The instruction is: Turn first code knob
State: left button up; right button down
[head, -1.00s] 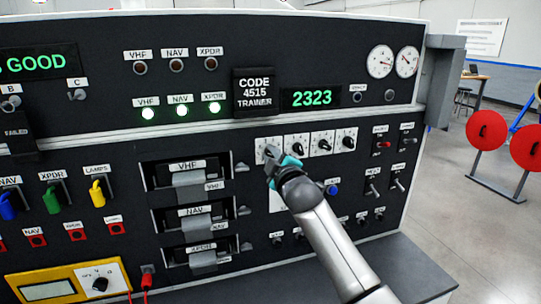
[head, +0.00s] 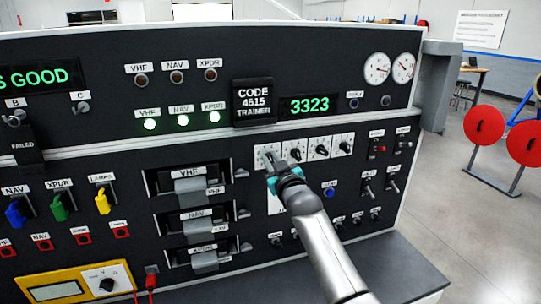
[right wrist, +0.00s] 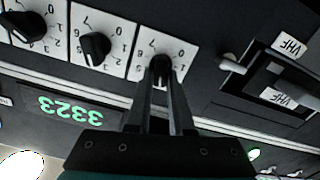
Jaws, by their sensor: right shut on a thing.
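The code knobs are black pointer knobs on white dial plates in a row below the green code display (head: 309,105), which reads 3323. A placard (head: 253,102) beside it reads CODE 4515 TRAINER. My right gripper (head: 270,160) is at the leftmost dial in the head view. In the right wrist view, the fingers of my right gripper (right wrist: 161,80) are shut on the first code knob (right wrist: 160,65). The second knob (right wrist: 95,47) and third knob (right wrist: 28,27) stand free beside it. The display shows upside down there (right wrist: 76,110). My left gripper is not in view.
VHF, NAV and XPDR modules (head: 190,180) with handles sit left of the dials. Small toggle switches (head: 367,190) are to the right of my right arm. A yellow meter (head: 75,285) lies at the lower left. Red discs (head: 484,126) stand apart at the right.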

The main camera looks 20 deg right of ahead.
jog(key=m+p, duration=0.1)
jog(key=m, duration=0.2)
jog(key=shift+d+m, duration=0.15)
jog(key=shift+m, duration=0.15)
jog(key=shift+d+m+p, duration=0.15)
jog(key=shift+m+p, duration=0.3)
jog(key=shift+m, duration=1.05)
jog(key=c, duration=0.8)
grip_release()
jog(key=shift+s, duration=0.1)
jog(key=s, duration=1.5)
jog(key=shift+d, duration=0.25)
